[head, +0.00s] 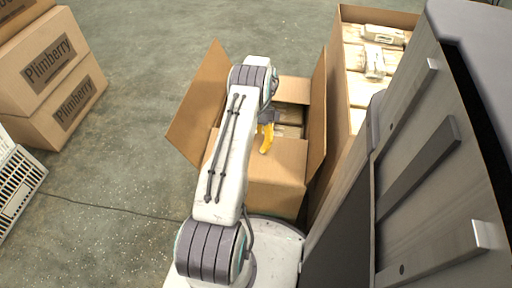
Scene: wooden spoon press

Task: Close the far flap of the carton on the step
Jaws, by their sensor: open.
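An open brown carton (275,199) stands in the middle of the head view. Its left flap (201,101) and right flap (318,105) stand up and lean outward. The near flap (282,157) lies folded in over the near part of the opening. A tan panel (294,91) shows at the far end; I cannot tell whether it is the far flap or the inner wall. Packed contents (289,122) show between. My gripper (265,146), with yellow fingers, is open above the opening and near flap. My arm hides the left part of the carton. The step is not clearly visible.
A larger open carton (349,15) with tan packages stands close on the right. A tall grey panelled block with bars (420,170) fills the right side. The floor left of the carton is clear.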

